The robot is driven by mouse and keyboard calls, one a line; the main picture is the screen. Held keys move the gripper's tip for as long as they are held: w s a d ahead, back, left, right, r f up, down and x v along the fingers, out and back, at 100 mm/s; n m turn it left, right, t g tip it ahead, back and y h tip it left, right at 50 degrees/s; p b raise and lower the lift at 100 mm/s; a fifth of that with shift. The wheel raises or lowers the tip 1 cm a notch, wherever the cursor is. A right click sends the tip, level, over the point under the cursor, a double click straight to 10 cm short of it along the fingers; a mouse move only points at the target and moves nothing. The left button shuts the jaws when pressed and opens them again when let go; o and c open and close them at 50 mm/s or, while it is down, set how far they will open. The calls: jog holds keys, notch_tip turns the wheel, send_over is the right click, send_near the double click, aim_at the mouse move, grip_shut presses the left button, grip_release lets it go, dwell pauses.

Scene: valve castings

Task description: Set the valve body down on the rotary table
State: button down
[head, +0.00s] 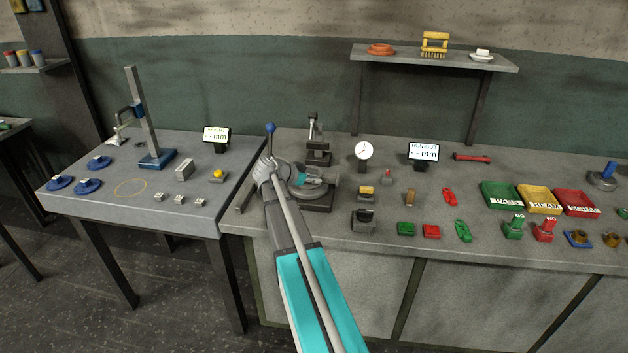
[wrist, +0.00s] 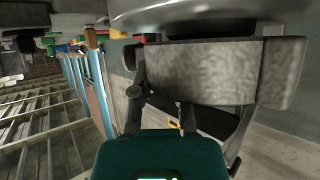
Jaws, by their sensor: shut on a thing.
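The grey, rough-cast valve body (wrist: 205,72) fills the upper middle of the wrist view, very close to the camera. My gripper (wrist: 185,105) is shut on it, with dark fingers at its sides. In the head view my gripper (head: 303,179) is over the rotary table (head: 322,194), a round grey metal disc on the bench. My gripper and wrist hide most of the valve body and part of the table there. I cannot tell whether the valve body touches the table top.
A dial gauge (head: 364,151) and a run-out display (head: 423,152) stand right of the rotary table. A small stand (head: 317,150) is behind it, and a blue-knobbed lever (head: 270,130) rises close to my wrist. Green, yellow and red trays (head: 540,199) are farther right.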

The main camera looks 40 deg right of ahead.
jog(key=shift+f+b, duration=0.45)
jog(key=shift+b, duration=0.05)
dwell(0.4)
jog(key=c, duration=0.7)
grip_release()
jog(key=shift+o, duration=0.8)
jog(key=shift+r, duration=0.1)
notch_tip(320, 180, up, 8)
jog(key=p, duration=0.7)
jog(key=shift+f+p, duration=0.2)
jog(key=shift+p, duration=0.2)
jog(key=shift+s+a+r, duration=0.2)
jog(key=shift+r, duration=0.05)
jog(key=s+a+r+g+h+p, duration=0.1)
jog(key=s+a+r+p, duration=0.3)
jog(key=s+a, duration=0.4)
jog(key=shift+s+a+r+n, duration=0.35)
jog(key=shift+s+r+n, duration=0.05)
jog(key=shift+s+r, duration=0.4)
